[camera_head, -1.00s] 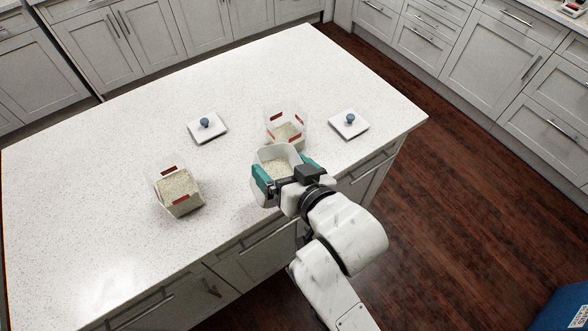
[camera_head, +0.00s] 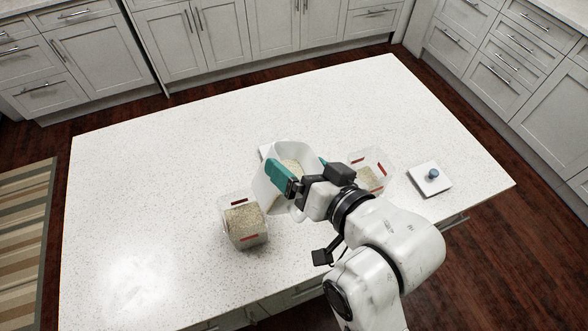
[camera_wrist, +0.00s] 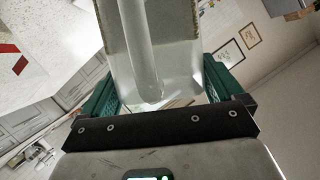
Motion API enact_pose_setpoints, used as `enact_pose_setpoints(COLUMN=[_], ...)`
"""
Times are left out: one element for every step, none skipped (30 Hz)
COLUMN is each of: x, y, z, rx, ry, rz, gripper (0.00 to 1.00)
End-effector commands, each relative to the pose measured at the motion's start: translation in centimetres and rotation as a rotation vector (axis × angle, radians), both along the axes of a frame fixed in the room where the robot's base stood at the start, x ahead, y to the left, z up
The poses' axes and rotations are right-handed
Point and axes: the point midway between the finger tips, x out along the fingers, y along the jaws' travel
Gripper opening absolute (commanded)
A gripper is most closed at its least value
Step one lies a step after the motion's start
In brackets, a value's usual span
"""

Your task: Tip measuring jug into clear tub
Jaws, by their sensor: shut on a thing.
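My gripper (camera_head: 301,172) is shut on a whitish, see-through measuring jug (camera_head: 266,192) with pale grain inside. In the wrist view the jug's handle (camera_wrist: 150,60) runs between my teal fingers. The jug appears raised above the counter and leaning somewhat; the exact tilt is hard to tell. A clear tub (camera_head: 232,207) with red marks and grain stands on the counter just left of and below the jug in the head view. Another clear tub (camera_head: 381,160) with red marks and some grain stands right of my gripper, partly hidden by it.
A white lid (camera_head: 430,179) with a blue knob lies at the right of the counter. The counter's left and far parts (camera_head: 150,190) are clear.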

Motion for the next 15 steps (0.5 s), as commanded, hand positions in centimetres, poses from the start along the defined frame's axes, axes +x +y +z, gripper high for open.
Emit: enact_pose_setpoints(x=[0.2,0.3,0.4,0.6,0.6,0.8,0.8,0.9,1.1,1.1,1.2,1.4,1.5,1.6,1.7], y=[-0.5,-0.8,-1.1,-1.4,-1.6,-1.9,-2.2,-2.4,-2.8,-3.0,-3.2,-3.6,-3.8,-4.1,-4.4], z=[0.0,0.0,-0.3,-0.4,-0.4,-0.5,-0.5,-0.6,-0.6,-0.7,-0.7,-0.7,-0.8,-0.9,-0.9], rx=[0.012,0.017,0.026,0.031,0.039,0.047,0.055,0.060,0.069,0.074,0.081,0.088,0.096,0.101,0.110], ry=[0.000,0.002,0.006,0.009,0.011,0.014,0.017,0.019,0.022,0.023,0.025,0.029,0.031,0.033,0.037], rz=[-0.002,-0.003,-0.003,-0.005,-0.005,-0.004,-0.003,-0.005,-0.004,-0.004,-0.002,-0.003,-0.003,-0.005,-0.004], gripper=[0.15,0.15,0.15,0.15,0.15,0.15,0.15,0.15,0.15,0.15,0.15,0.15,0.15,0.15,0.15])
